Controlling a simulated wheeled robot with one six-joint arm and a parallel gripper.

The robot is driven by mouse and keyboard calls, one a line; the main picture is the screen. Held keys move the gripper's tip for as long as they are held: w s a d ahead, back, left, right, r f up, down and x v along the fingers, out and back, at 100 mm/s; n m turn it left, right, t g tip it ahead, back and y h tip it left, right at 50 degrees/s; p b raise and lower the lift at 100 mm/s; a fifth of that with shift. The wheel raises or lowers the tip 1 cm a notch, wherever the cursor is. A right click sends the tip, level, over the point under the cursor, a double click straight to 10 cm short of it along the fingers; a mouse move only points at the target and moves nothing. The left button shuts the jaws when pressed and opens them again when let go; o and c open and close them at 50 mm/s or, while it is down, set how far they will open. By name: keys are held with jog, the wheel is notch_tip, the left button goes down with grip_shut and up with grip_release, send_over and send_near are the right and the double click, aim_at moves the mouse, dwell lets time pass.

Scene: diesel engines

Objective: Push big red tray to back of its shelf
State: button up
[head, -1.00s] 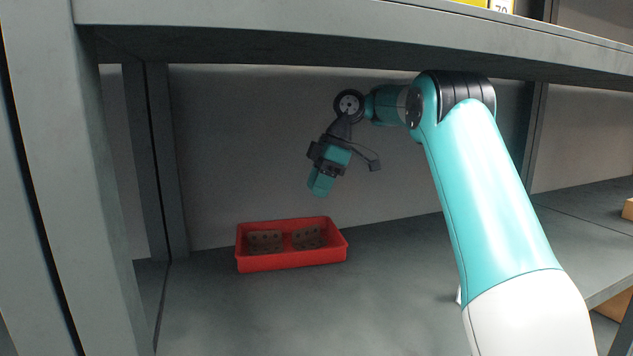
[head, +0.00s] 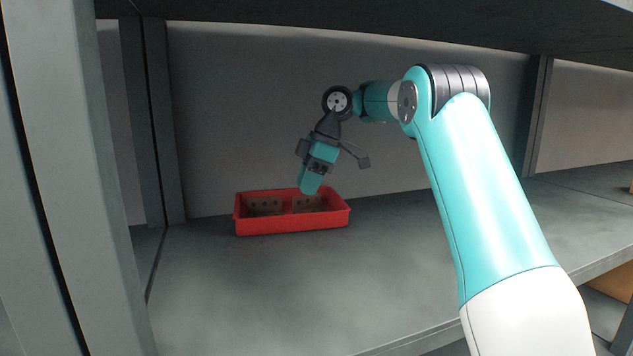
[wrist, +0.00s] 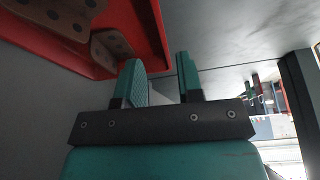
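The big red tray (head: 292,224) stands on the grey shelf near its back wall, in the left part of the bay. It holds two brown blocks with holes, a left one (head: 264,206) and a right one (head: 306,204). My gripper (head: 308,190) points down, overlapping the tray's rear right part in the head view; contact is not clear. In the wrist view, my gripper (wrist: 160,75) has a gap between its fingers with nothing held. There the tray (wrist: 50,42) fills the upper left, close to the left finger. Any gap between tray and back wall is hard to judge.
The shelf floor (head: 270,290) is bare in front of and right of the tray. A grey upright (head: 60,180) stands at the left front, and another upright (head: 155,120) at the back left. A shelf above (head: 400,20) limits the height.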

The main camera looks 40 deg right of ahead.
aim_at(295, 215)
jog(key=b+x, duration=0.6)
jog(key=x, duration=0.2)
jog(key=shift+f, duration=0.1)
grip_shut()
